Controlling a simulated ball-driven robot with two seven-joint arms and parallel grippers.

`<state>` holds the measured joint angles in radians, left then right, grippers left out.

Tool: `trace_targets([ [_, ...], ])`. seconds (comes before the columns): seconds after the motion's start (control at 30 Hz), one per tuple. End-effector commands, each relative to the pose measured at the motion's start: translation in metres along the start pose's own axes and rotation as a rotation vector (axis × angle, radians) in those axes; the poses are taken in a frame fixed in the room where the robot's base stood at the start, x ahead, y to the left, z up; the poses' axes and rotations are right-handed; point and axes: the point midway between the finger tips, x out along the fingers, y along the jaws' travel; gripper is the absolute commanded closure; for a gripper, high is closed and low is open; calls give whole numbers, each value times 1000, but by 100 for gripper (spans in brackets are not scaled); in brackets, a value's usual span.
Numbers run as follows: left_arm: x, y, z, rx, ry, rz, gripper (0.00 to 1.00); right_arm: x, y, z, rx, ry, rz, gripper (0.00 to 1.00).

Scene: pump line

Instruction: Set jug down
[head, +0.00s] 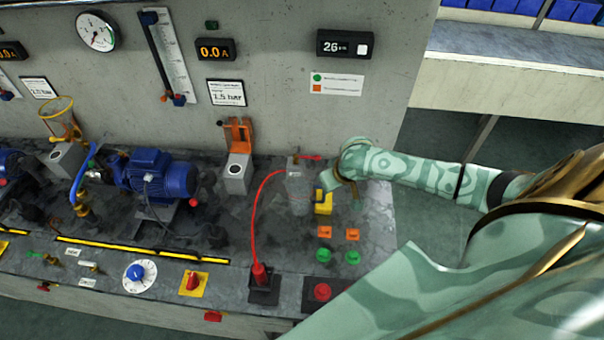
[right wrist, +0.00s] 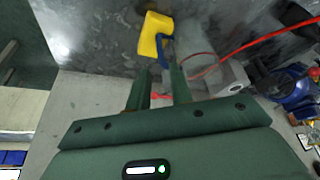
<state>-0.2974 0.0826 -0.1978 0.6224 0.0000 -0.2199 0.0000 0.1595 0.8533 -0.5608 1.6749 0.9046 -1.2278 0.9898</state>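A clear, see-through jug (head: 298,184) is upright over the right end of the bench, its outline faint. A blue handle (right wrist: 164,58) shows in the right wrist view between my fingertips. My right gripper (head: 327,184) is at the jug's right side; in the wrist view its two fingers (right wrist: 162,70) stand a little apart and appear shut on that handle. Whether the jug's base touches the bench is hidden. My left gripper is not in view.
A red hose (head: 254,215) arches left of the jug. A grey block with an orange clamp (head: 236,175) and a blue motor (head: 160,176) are further left.

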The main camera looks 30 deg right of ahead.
Motion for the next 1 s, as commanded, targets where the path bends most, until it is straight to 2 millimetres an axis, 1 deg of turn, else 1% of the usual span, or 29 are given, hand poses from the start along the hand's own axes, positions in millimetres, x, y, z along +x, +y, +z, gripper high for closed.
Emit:
trace_targets([
  [0.03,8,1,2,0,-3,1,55,16,0,1,4,0,-1,78],
  [0.1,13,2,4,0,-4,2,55,28,0,1,2,0,0,78],
  [0.2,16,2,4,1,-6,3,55,40,0,0,-1,0,0,78],
  [0.37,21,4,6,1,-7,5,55,51,0,0,-1,2,0,78],
  [0.5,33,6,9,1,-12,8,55,77,0,1,-1,0,0,78],
  [0.6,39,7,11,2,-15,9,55,92,0,1,-1,1,0,78],
  [0.7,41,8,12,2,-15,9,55,98,0,0,-2,2,1,78],
  [0.9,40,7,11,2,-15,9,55,97,0,-1,-3,2,1,78],
  [0.93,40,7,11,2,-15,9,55,97,0,-1,-3,2,1,81],
  [0.97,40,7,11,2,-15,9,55,97,0,-1,-3,2,1,90],
  [1.0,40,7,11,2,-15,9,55,97,0,-1,-3,2,1,100],
])
